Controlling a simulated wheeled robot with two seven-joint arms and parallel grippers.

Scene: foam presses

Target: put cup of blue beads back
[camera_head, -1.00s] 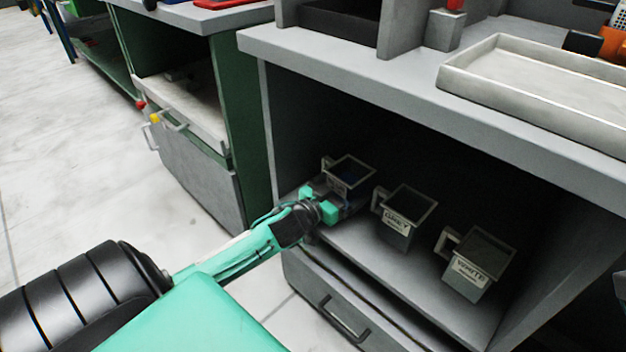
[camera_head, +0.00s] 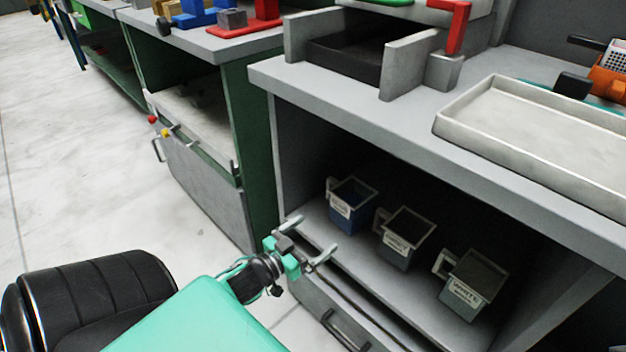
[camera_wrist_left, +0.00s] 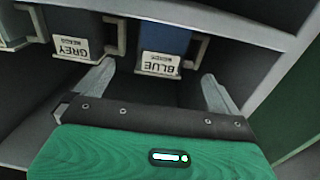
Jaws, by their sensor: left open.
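The cup of blue beads (camera_head: 352,204) stands upright on the shelf inside the grey cabinet, at the left end of a row of three cups. In the left wrist view the blue cup (camera_wrist_left: 163,48), labelled BLUE BEADS, is just beyond the fingertips. My left gripper (camera_head: 313,240) is open and empty, apart from the cup, in front of the shelf's edge. The grey cup (camera_head: 405,238) stands in the middle of the row and also shows in the left wrist view (camera_wrist_left: 70,35). The white cup (camera_head: 470,284) stands at the right end. My right gripper is not in view.
The cabinet's grey top (camera_head: 400,112) overhangs the shelf and carries a pale tray (camera_head: 540,132). A drawer with a handle (camera_head: 345,332) lies below the shelf. A green-sided cabinet (camera_head: 258,150) stands at the left. The floor (camera_head: 80,190) at the left is clear.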

